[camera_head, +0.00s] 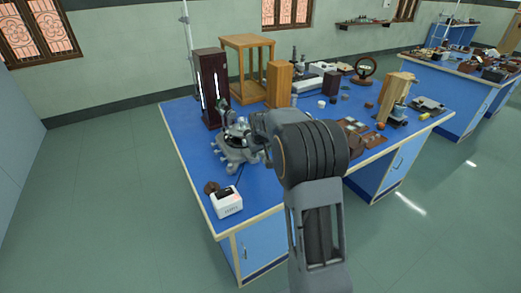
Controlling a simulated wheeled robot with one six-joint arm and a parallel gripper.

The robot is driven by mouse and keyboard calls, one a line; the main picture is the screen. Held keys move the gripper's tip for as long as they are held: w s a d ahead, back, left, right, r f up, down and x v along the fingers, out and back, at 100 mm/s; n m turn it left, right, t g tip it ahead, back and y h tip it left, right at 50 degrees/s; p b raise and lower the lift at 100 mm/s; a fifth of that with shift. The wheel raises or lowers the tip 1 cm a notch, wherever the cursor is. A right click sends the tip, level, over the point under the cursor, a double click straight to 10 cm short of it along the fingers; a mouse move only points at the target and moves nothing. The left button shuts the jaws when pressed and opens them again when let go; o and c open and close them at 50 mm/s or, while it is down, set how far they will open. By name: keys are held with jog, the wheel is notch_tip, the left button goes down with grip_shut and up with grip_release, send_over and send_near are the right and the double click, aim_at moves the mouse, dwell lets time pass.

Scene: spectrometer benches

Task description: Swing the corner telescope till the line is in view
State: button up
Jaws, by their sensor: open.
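The grey spectrometer (235,153) stands on the blue bench top, left of my arm, on a base with spread feet. Its upper parts and small tubes show near the dark lamp housing; which tube is the telescope is too small to tell. My gripper (257,125) is at the right side of the spectrometer, open, mostly hidden by my own wrist. Whether it touches the instrument cannot be told. The tall dark brown lamp housing (208,85) with bright vertical slits stands just behind the spectrometer. No view through an eyepiece is shown.
A white box (227,203) sits at the front left corner of the blue bench (190,150), with a small brown object beside it. A wooden frame (247,62) and wooden block (279,84) stand behind. Several small items crowd the right. Floor (110,200) to the left is clear.

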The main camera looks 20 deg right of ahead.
jog(key=shift+f, duration=0.15)
jog(key=shift+c, duration=0.5)
grip_shut()
